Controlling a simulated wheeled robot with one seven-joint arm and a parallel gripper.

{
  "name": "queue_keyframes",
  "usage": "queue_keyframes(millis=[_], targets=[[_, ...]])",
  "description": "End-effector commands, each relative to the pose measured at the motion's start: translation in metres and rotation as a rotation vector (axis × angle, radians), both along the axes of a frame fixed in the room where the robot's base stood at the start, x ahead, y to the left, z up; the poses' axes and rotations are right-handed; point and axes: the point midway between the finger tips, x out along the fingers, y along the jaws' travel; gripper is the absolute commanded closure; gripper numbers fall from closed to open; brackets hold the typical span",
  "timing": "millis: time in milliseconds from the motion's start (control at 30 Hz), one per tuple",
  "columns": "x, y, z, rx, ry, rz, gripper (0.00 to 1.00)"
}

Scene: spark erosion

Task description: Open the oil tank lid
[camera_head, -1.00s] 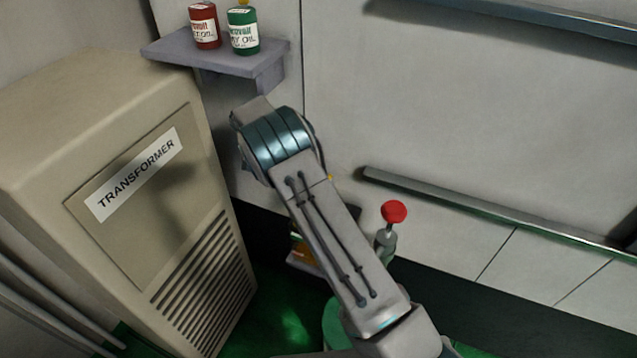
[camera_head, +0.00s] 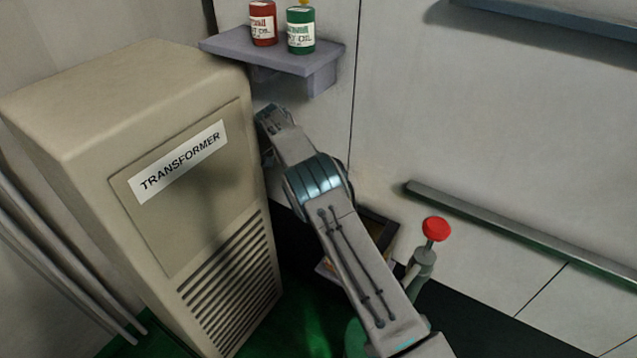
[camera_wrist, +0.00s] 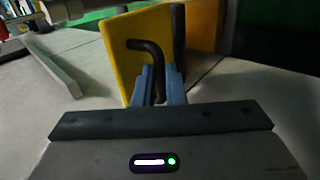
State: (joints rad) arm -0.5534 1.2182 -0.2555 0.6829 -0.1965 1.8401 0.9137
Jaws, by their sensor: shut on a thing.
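In the wrist view a yellow panel (camera_wrist: 117,48), which looks like the oil tank lid, stands steeply tilted, with a black bent handle (camera_wrist: 145,47) on its face. My gripper (camera_wrist: 160,80) is shut on the handle, its two blue-grey fingers close together around the lower part. In the head view my gripper is hidden behind my arm. A dark open-looking box (camera_head: 378,228), perhaps the tank, shows only partly behind the arm. I cannot tell from there how far the lid is raised.
A beige transformer cabinet (camera_head: 125,110) stands at left, near my arm. A shelf (camera_head: 270,50) above holds a red can (camera_head: 263,24) and a green can (camera_head: 301,32). A red-knobbed lever (camera_head: 436,229) stands right of the arm. A rail (camera_head: 500,225) runs along the wall.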

Motion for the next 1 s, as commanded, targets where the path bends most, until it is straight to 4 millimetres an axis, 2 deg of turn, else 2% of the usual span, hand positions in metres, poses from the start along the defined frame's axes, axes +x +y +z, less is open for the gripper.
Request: queue_keyframes(millis=[33,433,500,533,1000], targets=[[-0.0020,0.0046,-0.0155,0.012,0.011,0.008,1.00],[-0.0034,0.0098,-0.0167,0.013,0.012,0.015,1.00],[-0.0035,0.0098,-0.0165,0.012,0.012,0.015,0.76],[-0.0035,0.0095,-0.0162,0.012,0.012,0.015,0.67],[0.0004,0.0033,-0.0112,0.011,0.003,0.006,0.67]])
